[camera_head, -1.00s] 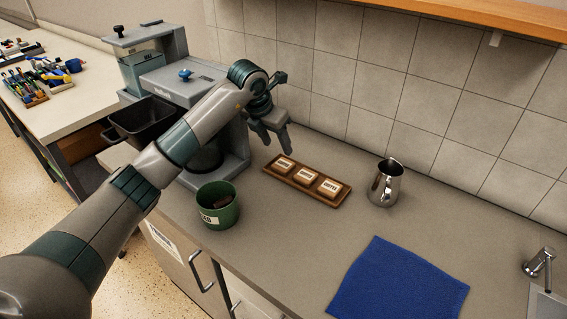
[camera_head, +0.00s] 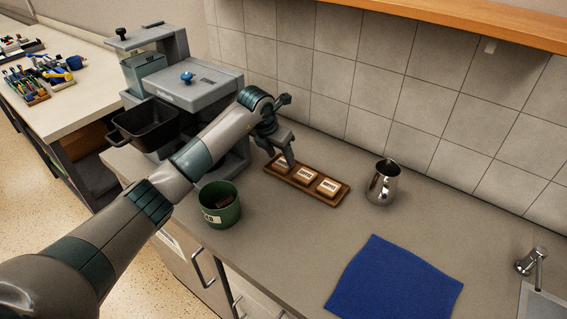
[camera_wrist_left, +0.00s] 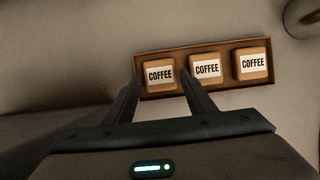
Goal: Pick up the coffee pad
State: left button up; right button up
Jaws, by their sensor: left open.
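Three tan coffee pads with white COFFEE labels lie in a row in a brown wooden tray (camera_head: 318,202): a left pad (camera_head: 282,163), a middle pad (camera_head: 306,175) and a right pad (camera_head: 328,187). In the left wrist view the left pad (camera_wrist_left: 160,76) is nearest the fingers, with the middle pad (camera_wrist_left: 206,68) and right pad (camera_wrist_left: 251,64) beside it. My left gripper (camera_head: 281,163) is open and empty over the tray's left end. Its fingers (camera_wrist_left: 160,95) point down at the left pad, which sits between them in the wrist view. My right gripper is out of view.
A green bin (camera_head: 219,205) with dark contents stands left of the tray, before the grey coffee machine (camera_head: 190,85). A metal jug (camera_head: 383,183) stands to the right. A blue cloth (camera_head: 395,283) lies in front, and a tap (camera_head: 531,263) is at far right.

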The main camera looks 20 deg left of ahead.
aim_at(283, 163)
pick_arm(q)
jog(key=shift+p+x, duration=0.45)
jog(key=shift+x, duration=1.1)
jog(key=c, duration=0.7)
